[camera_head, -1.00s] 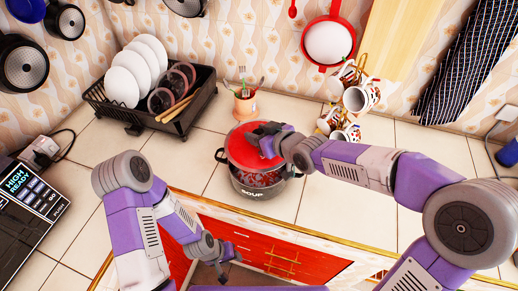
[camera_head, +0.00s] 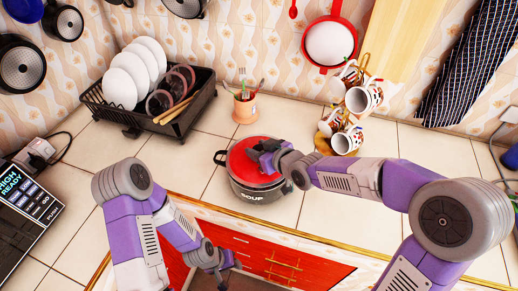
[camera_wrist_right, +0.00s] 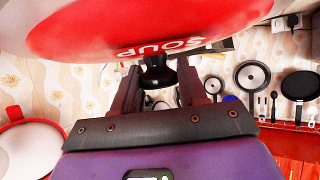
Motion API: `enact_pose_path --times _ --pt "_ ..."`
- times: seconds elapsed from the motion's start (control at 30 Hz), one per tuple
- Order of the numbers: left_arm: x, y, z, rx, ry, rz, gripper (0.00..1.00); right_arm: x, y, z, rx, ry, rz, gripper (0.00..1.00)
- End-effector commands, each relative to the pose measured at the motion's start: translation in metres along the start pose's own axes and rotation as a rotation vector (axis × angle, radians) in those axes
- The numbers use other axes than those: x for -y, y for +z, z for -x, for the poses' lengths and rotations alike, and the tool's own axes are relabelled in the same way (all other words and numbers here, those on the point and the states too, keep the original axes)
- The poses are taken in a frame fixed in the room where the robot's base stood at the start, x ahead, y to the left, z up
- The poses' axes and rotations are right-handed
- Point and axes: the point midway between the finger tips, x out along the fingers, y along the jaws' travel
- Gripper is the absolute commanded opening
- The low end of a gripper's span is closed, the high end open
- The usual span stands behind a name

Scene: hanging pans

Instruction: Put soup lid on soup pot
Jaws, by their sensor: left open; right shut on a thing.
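The dark grey soup pot (camera_head: 250,194), marked SOUP, stands on the tiled counter near its front edge. The red soup lid (camera_head: 241,161) lies nearly level over the pot's mouth and covers the opening; I cannot tell if its rim is fully seated. My right gripper (camera_head: 262,150) is shut on the lid's black knob, coming from the right. In the right wrist view the lid (camera_wrist_right: 150,25) fills the top, with its knob (camera_wrist_right: 158,76) between the fingers. My left gripper (camera_head: 224,268) is open and empty, low in front of the red drawers.
A black dish rack (camera_head: 150,118) with plates stands at the back left. A utensil cup (camera_head: 245,108) is behind the pot. A mug tree (camera_head: 350,110) with several mugs stands behind and right of it. The counter left of the pot is clear.

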Motion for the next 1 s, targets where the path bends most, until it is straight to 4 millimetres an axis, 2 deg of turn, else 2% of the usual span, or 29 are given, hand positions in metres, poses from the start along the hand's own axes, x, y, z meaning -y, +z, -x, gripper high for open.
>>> enact_pose_path --times 0.3,0.33,0.5,0.83,1.0 --pt "0.003 0.0 -0.007 0.0 0.0 0.0 0.43 0.0 0.004 -0.003 -0.004 0.001 0.001 0.0" --pt "0.003 0.0 -0.007 0.0 0.0 0.0 0.43 0.0 0.005 -0.003 -0.001 0.0 0.0 0.44" --pt "0.003 0.0 -0.006 0.0 0.0 0.0 0.43 0.0 0.005 -0.003 -0.001 0.0 0.0 0.69" --pt "0.002 0.0 -0.005 0.0 0.0 0.0 0.43 0.0 0.004 -0.002 0.0 0.0 0.0 0.69" --pt "-0.003 0.001 0.008 0.0 0.0 0.0 0.43 0.0 -0.008 0.004 0.0 0.0 0.0 0.69"
